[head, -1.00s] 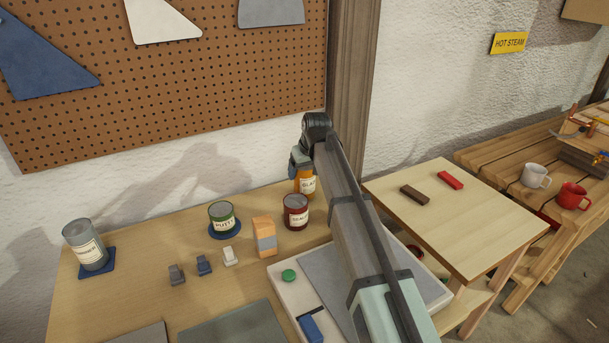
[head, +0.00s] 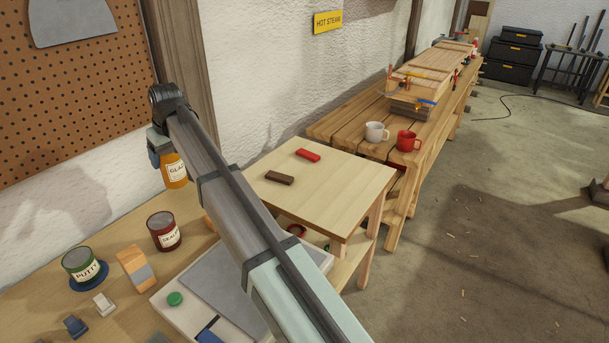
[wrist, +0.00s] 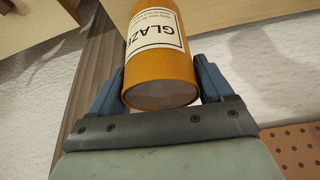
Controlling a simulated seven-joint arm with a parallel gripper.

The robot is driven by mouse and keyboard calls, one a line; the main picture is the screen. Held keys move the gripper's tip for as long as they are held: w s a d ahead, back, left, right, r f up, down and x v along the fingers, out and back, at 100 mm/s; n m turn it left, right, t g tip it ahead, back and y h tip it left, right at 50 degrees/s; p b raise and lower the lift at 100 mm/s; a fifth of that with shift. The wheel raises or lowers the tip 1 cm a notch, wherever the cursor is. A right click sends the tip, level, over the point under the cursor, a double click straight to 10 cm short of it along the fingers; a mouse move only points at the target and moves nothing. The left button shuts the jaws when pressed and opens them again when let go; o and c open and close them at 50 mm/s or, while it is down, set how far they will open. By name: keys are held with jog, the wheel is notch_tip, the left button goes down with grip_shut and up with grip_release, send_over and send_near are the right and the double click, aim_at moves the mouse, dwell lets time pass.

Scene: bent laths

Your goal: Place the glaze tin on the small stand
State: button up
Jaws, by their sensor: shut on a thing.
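The glaze tin (head: 175,172) is an orange-yellow cylinder with a white label. My gripper (head: 166,158) is shut on it and holds it in the air above the back of the workbench, near the wall. In the wrist view the tin (wrist: 160,78) sits between the two blue fingers, its plain end facing the camera. The small stand (head: 343,182) is a light wooden table right of the workbench, with a lower shelf. My arm crosses in front of its left side and hides part of it.
A brown bar (head: 279,178) and a red bar (head: 308,155) lie on the stand's top; its front and right are clear. The sealer tin (head: 164,236), putty tin (head: 82,268) and an orange-grey block (head: 136,270) stand on the workbench. Mugs (head: 408,142) stand on the slatted bench behind.

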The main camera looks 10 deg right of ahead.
jog(key=w+d+m, duration=0.1)
jog(key=w+d, duration=0.2)
jog(key=d, duration=0.5)
jog(key=w+d+m, duration=0.1)
jog(key=w+d, duration=0.2)
jog(key=d, duration=0.5)
jog(key=s+d+f+m+h, duration=0.1)
jog(key=s+d+f+m, duration=0.1)
jog(key=d, duration=1.2)
jog(key=s+d+f+m+h, duration=0.1)
jog(key=d+f+m, duration=0.1)
jog(key=d, duration=1.3)
jog(key=shift+s+d+f, duration=1.3)
jog(key=shift+s+d, duration=0.4)
jog(key=shift+s, duration=1.6)
notch_tip(320, 180, down, 9)
jog(key=shift+n+t, duration=0.4)
jog(key=shift+f, duration=0.2)
jog(key=o, duration=1.2)
jog(key=shift+o, duration=0.2)
